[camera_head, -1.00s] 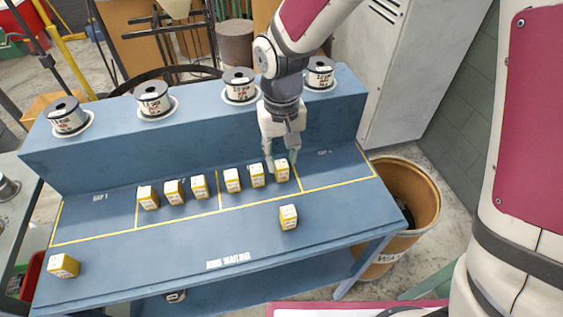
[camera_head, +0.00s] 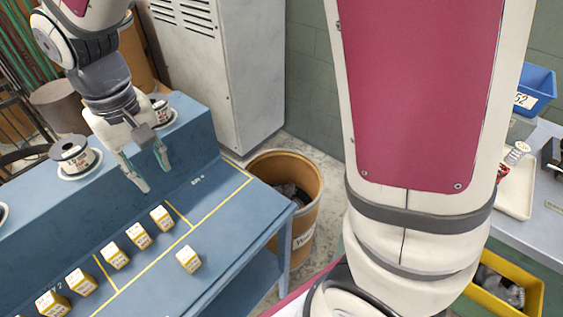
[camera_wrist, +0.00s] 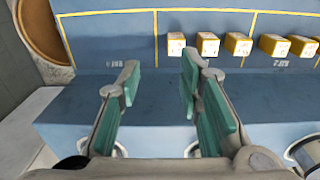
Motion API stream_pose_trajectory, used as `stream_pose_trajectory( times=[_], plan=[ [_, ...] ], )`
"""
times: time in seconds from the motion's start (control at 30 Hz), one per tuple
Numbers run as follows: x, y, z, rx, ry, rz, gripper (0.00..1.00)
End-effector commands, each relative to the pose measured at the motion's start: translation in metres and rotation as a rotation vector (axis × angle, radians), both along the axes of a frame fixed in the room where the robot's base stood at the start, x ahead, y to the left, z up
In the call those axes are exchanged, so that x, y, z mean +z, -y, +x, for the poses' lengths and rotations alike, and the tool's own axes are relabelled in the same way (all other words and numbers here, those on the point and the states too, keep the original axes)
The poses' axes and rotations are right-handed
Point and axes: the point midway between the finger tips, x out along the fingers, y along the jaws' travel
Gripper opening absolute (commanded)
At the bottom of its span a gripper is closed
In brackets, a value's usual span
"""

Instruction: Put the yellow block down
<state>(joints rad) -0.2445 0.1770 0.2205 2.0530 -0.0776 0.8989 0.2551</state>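Several yellow blocks with white labelled faces stand on the blue bench (camera_head: 235,215). The yellow block at the right end of the back row (camera_head: 162,218) stands just left of a yellow divider line; it also shows in the wrist view (camera_wrist: 176,44). Another yellow block (camera_head: 189,259) stands alone in front of the row. My gripper (camera_head: 155,180) is open and empty, raised above the back of the bench and apart from the blocks. In the wrist view, its two green-padded fingers (camera_wrist: 160,72) are spread with only bench between them.
Wire spools (camera_head: 75,155) stand on the raised back ledge. A brown waste barrel (camera_head: 285,165) is beyond the bench's right end, before a grey cabinet (camera_head: 215,65). The bay right of the divider is empty. Blue (camera_head: 535,88) and yellow (camera_head: 505,285) bins are at right.

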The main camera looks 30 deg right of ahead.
Motion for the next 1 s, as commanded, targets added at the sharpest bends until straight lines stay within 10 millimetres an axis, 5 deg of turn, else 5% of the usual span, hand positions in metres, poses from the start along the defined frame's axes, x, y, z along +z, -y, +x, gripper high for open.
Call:
stream_pose_trajectory(
  times=[0.2, 0.5, 0.7, 1.0],
  plan=[
    [0.055, 0.074, -0.049, -0.082, 0.075, -0.015, 0.33],
    [0.086, 0.146, -0.141, -0.192, 0.154, 0.005, 0.33],
    [0.083, 0.167, -0.192, -0.241, 0.192, 0.036, 0.33],
    [0.077, 0.173, -0.214, -0.257, 0.206, 0.052, 0.33]
  ],
)
